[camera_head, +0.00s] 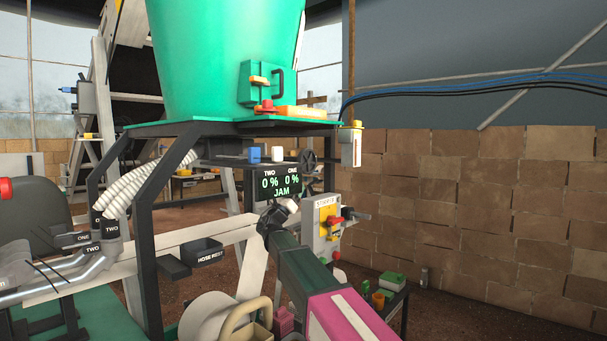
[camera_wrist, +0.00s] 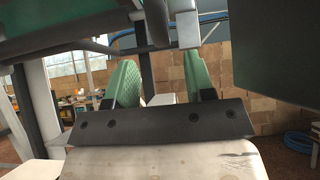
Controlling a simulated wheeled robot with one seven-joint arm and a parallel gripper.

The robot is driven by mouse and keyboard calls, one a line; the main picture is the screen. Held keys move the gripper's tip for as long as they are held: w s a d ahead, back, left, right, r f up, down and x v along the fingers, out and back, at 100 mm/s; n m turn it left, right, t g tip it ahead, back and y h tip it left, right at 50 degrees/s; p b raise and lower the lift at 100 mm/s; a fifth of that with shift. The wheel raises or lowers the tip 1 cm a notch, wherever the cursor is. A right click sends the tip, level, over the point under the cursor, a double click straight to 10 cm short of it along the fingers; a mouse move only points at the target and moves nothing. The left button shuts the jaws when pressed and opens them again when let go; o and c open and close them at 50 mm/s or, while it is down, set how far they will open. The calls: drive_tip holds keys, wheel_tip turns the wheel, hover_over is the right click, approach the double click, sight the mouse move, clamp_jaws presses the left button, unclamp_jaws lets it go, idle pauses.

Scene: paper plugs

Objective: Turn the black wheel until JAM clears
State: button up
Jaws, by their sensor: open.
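A dark display (camera_head: 280,187) under the platform reads TWO 0 %, ONE 0 % and JAM in green. A small dark spoked wheel (camera_head: 308,159) shows just right of and above the display, beneath the platform. My arm reaches up from the lower right in the head view, its end in front of the display's lower edge. In the wrist view my gripper (camera_wrist: 161,82) is open, its two green fingers apart with nothing held between them. I cannot make out the wheel in the wrist view.
A large green hopper (camera_head: 223,55) stands on a dark-legged platform (camera_head: 150,212). A control box (camera_head: 322,217) with red and yellow parts is right of my arm. A hose rest (camera_head: 202,251) is at left. A brick wall (camera_head: 470,205) closes the right side.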

sight(304, 172)
drive_tip(key=x, duration=0.7)
drive_tip(key=shift+w+d+r, duration=0.15)
drive_tip(key=shift+w+r, duration=0.1)
drive_tip(key=shift+r, duration=0.05)
clamp_jaws()
